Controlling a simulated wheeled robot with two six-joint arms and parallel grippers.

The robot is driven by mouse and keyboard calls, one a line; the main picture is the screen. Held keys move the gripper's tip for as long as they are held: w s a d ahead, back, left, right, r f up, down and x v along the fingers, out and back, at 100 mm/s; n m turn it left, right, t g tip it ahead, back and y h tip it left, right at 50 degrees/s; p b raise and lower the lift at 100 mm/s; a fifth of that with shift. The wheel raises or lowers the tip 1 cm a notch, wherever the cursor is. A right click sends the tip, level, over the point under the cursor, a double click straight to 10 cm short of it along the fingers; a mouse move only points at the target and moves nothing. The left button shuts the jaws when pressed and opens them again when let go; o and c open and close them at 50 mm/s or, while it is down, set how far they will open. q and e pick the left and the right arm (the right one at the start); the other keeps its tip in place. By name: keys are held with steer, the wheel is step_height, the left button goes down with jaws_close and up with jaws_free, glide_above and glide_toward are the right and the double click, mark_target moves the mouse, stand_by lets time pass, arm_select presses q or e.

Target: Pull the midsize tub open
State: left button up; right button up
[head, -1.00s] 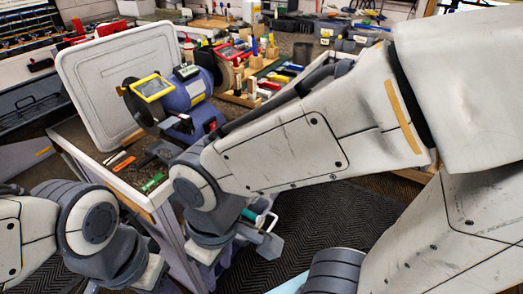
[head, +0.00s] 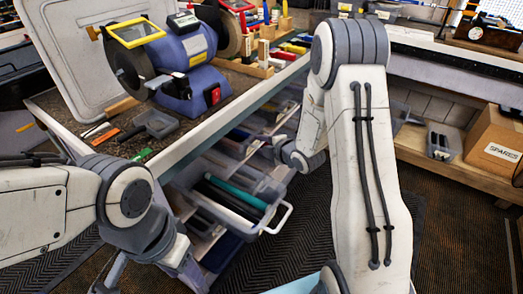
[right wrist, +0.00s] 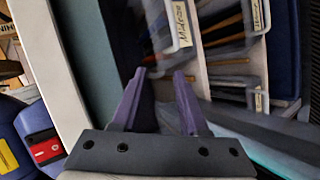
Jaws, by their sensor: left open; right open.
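In the right wrist view a pale label reading "Midsize" (right wrist: 182,22) marks the midsize tub, up and right of the fingers; the tub behind is blurred and dark. My right gripper (right wrist: 159,73) is open, with nothing between its purple fingers, apart from that label. In the head view my right arm reaches to the tub rack under the bench, and its fingers are not clear there. A clear tub (head: 262,222) with a white handle and dark and teal grips sticks out of the rack; its label cannot be read.
The bench (head: 190,145) carries a blue grinder (head: 185,55), a pale board (head: 85,50) and small tools. Other labelled tubs (right wrist: 258,100) sit close by in the rack. A "SPARES" box (head: 495,140) stands on a low shelf at right. The floor in front is open.

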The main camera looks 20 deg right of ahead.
steer(key=d+f+n+t+b, duration=0.2)
steer(key=d+f+t, duration=0.1)
steer(key=d+f, duration=0.3)
arm_select(q)
step_height(320, 180, down, 3)
steer(key=shift+f, duration=0.15)
arm_select(e)
steer(key=shift+y, duration=0.5)
steer(key=x, duration=0.3)
steer(key=r+x, duration=0.1)
steer(key=x, duration=0.5)
steer(key=shift+w+d+r, duration=0.2)
steer(key=shift+w+d, duration=0.05)
steer(key=shift+w, duration=0.1)
jaws_close()
